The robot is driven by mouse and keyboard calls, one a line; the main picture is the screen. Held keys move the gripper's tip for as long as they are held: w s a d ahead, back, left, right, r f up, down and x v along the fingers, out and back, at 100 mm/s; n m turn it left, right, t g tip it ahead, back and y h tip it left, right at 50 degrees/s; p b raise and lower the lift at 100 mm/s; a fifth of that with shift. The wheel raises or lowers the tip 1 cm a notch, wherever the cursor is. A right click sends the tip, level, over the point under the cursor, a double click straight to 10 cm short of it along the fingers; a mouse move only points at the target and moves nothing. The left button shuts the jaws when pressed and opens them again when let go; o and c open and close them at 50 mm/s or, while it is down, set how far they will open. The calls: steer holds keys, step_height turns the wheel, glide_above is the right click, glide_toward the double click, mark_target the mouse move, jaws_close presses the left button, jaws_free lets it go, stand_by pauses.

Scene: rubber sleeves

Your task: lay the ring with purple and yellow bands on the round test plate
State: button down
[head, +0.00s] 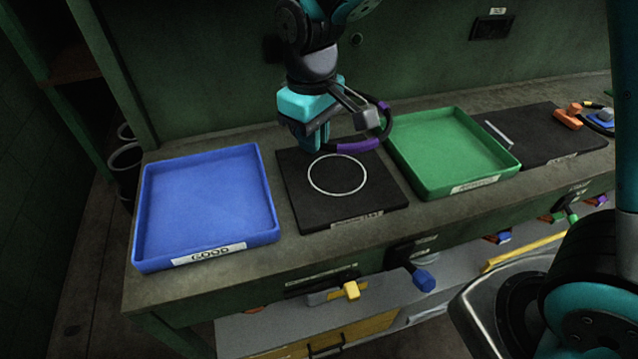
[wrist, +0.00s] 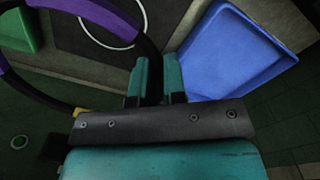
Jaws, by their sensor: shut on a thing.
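The dark ring with purple bands (head: 357,146) is held in the air above the back right of the black plate; its purple and dark parts also show in the wrist view (wrist: 103,14). A small yellow patch (wrist: 77,112) shows by the ring there. My gripper (head: 312,145) is shut on the ring's dark section, which passes between the fingers in the wrist view (wrist: 157,85). The black square test plate (head: 295,196) bears a white circle outline, with nothing lying in it. The circle is partly visible in the wrist view.
A blue tray (head: 205,205) labelled GOOD stands left of the plate, empty. An empty green tray (head: 450,150) stands right. Farther right, a dark mat (head: 535,135) holds an orange piece (head: 567,119) and other small items. Drawers with coloured handles lie below the bench.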

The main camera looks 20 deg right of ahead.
mark_target(314, 201)
step_height(314, 201, down, 14)
steer(key=shift+r+p, duration=0.15)
steer(key=shift+p, duration=0.9)
steer(key=c, duration=1.2)
jaws_free()
